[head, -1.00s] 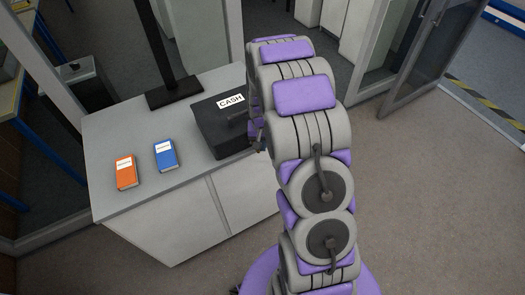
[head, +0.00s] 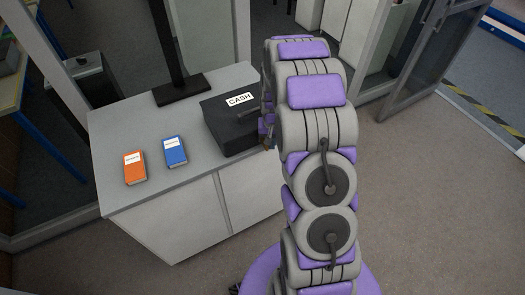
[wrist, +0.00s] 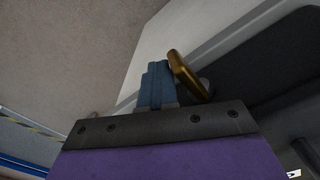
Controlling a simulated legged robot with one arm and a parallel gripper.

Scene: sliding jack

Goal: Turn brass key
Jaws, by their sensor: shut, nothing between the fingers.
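The brass key (wrist: 187,73) shows in the wrist view, its flat bow sticking out from the dark side of the cash box (wrist: 285,68). My gripper (wrist: 157,80) has its blue fingers closed together with nothing between them. The fingers are just left of the key in that view; I cannot tell whether they touch it. In the head view, the black cash box (head: 230,132) with a "CASH" label sits at the counter's right end. My arm hides most of the gripper and the key's side there.
The grey counter (head: 130,205) also holds an orange book (head: 135,170), a blue book (head: 176,152) and a black stand (head: 182,92). Glass partitions stand behind. An open glass door (head: 432,60) is at the upper right. The floor (head: 430,210) on the right is clear.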

